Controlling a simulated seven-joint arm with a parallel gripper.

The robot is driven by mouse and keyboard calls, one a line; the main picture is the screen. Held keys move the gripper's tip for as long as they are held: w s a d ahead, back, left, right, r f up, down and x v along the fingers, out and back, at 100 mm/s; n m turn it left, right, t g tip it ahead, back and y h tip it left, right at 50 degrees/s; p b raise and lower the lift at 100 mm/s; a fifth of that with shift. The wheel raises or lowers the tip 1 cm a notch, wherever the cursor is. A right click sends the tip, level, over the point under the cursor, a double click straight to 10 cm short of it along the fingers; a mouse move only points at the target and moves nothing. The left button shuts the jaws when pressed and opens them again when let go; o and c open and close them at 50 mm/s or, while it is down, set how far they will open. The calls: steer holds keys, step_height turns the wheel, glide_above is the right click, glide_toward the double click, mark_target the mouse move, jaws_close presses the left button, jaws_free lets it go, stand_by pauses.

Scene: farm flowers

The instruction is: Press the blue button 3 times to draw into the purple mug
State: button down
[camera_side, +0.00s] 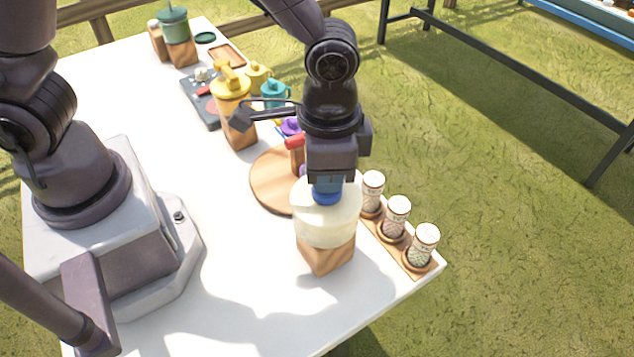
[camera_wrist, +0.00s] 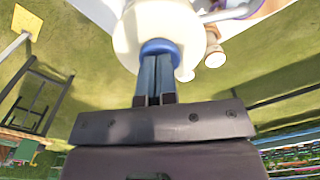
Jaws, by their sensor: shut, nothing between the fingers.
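The blue button (camera_side: 327,197) sits on top of a cream dispenser (camera_side: 322,222) with a wooden base. My gripper (camera_side: 327,186) points down, shut and empty, with its fingertips at the button. The button also shows in the wrist view (camera_wrist: 158,45), with the shut fingers (camera_wrist: 156,70) meeting it. I cannot tell how far it is pressed. A purple item (camera_side: 291,126), perhaps a mug, shows beyond my gripper and is partly hidden. A purple edge (camera_wrist: 238,9) shows near the dispenser in the wrist view. What any mug holds is not visible.
A round wooden board (camera_side: 264,182) lies behind the dispenser. Several patterned cups stand on a wooden strip (camera_side: 402,249) at the right edge. A yellow-topped dispenser (camera_side: 233,100), a teal mug (camera_side: 274,91) and a green-topped dispenser (camera_side: 174,27) stand farther back. The front tabletop is clear.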

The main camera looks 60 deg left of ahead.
stand_by(0.3)
steer(key=shift+r, duration=1.6)
stand_by(1.7)
step_height(320, 180, up, 6)
stand_by(0.5)
steer(key=s+a+r+n+t, duration=0.2)
steer(key=s+a+r+n, duration=0.1)
steer(key=a, duration=0.5)
steer(key=s+a+r+n+t, duration=0.3)
steer(key=s+a+r, duration=0.3)
steer(key=a, duration=0.2)
steer(key=shift+a+t, duration=0.3)
steer(key=shift+a, duration=0.1)
